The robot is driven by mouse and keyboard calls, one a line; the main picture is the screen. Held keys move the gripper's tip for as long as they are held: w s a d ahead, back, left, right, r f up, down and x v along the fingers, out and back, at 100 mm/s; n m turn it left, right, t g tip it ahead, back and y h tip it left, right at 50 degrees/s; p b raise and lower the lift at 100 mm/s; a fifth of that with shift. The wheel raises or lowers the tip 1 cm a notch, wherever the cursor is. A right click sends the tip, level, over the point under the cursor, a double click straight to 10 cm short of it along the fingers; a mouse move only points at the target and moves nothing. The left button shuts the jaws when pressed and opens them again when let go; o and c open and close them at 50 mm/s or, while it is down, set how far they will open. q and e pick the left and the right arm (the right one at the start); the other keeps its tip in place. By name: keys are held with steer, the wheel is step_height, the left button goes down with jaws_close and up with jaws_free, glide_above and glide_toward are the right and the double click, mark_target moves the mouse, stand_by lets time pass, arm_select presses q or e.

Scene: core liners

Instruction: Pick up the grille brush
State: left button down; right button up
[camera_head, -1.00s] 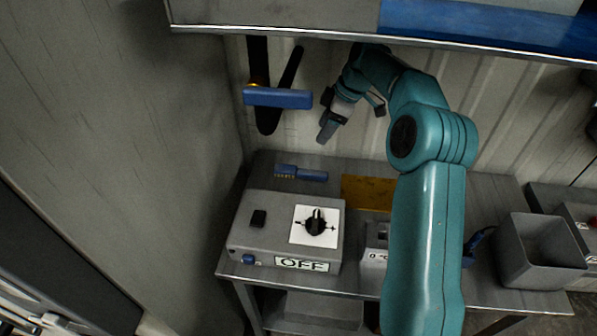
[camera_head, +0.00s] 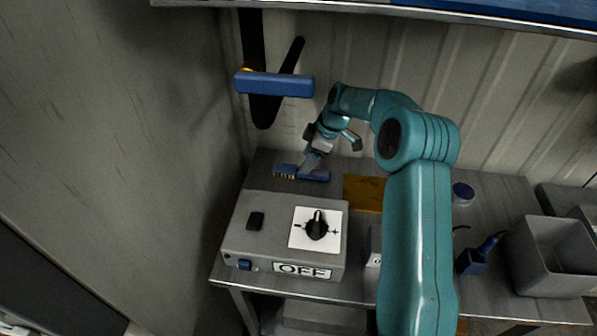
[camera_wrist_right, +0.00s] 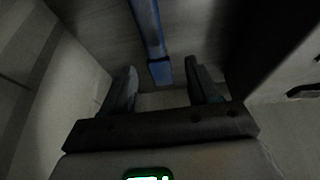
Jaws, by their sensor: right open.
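The grille brush (camera_head: 318,176) is blue with pale yellowish bristles at its left end. It lies on the grey table behind the grey control box, near the back wall. In the right wrist view, the blue brush handle (camera_wrist_right: 149,32) runs from the top edge down to the gap between the open fingers of my right gripper (camera_wrist_right: 165,80). I cannot tell whether the fingers touch it. My left gripper is not in view.
The control box (camera_head: 262,262) with a black knob and an OFF label stands just in front of the brush. A brown-yellow plate (camera_head: 364,193) lies to its right. A blue bar (camera_head: 274,84) hangs on the wall above. A grey bin (camera_head: 550,270) stands at right.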

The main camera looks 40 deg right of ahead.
steer(key=shift+s+a+f, duration=0.1)
steer(key=shift+f, duration=0.1)
steer(key=x, duration=0.1)
steer(key=p+x, duration=0.1)
steer(key=x, duration=0.1)
steer(key=d+x, duration=0.1)
steer(key=shift+w+a+f, duration=0.1)
steer(key=shift+w+f, duration=0.15)
steer(key=shift+w+a+f, duration=0.1)
steer(key=shift+a+f, duration=0.05)
steer(key=shift+f, duration=0.05)
steer(key=shift+r, duration=0.1)
steer(key=c, duration=1)
jaws_close()
steer(key=shift+r, duration=0.4)
step_height(320, 180, up, 19)
